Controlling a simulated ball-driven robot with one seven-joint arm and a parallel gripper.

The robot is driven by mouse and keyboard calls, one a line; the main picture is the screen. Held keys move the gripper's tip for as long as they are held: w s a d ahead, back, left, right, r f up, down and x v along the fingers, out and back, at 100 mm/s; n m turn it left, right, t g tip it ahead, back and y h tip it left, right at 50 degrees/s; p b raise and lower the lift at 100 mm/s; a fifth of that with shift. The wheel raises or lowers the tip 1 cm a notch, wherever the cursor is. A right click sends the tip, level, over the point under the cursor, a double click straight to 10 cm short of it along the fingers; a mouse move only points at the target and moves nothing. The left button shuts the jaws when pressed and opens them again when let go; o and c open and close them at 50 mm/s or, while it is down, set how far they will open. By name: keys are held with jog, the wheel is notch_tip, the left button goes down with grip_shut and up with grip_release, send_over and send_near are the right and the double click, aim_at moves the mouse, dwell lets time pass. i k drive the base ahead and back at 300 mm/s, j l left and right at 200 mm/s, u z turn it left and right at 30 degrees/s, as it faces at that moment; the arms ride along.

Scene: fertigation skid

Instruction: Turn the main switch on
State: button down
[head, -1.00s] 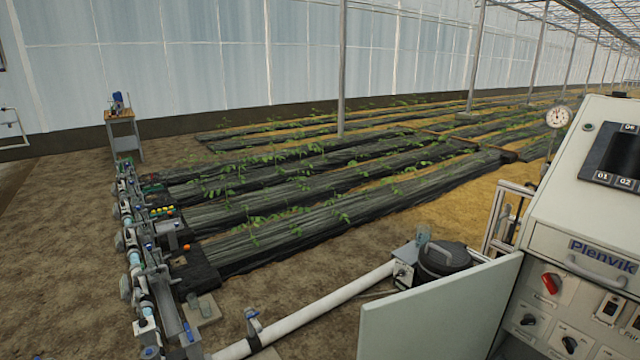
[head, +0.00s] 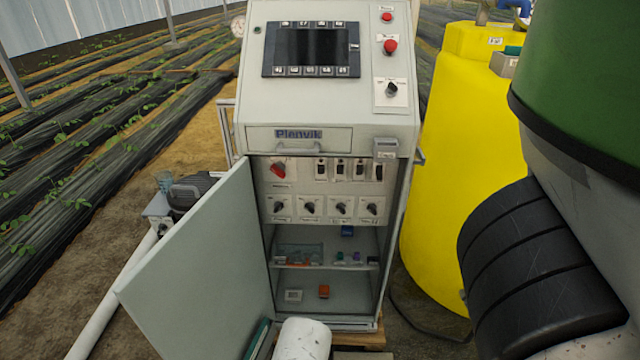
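The control cabinet (head: 330,135), marked Plenvik, stands upright in the middle of the head view with its lower door (head: 205,270) swung open to the left. Inside, at the upper left of the switch panel, is a red rotary handle (head: 278,170), which looks like the main switch. The handle sits tilted, and its label is too small to read. To its right is a row of small black breakers (head: 340,168). Below is a row of black rotary knobs (head: 310,208). My gripper is not in view.
A yellow tank (head: 450,170) stands close to the right of the cabinet. A white pipe and a dark pump motor (head: 190,192) lie left behind the open door. Small items rest on the cabinet's shelves (head: 320,262). Planted beds (head: 60,150) lie to the left.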

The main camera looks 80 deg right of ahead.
aim_at(278, 168)
jog(key=z, duration=1.65)
jog(key=u, duration=0.25)
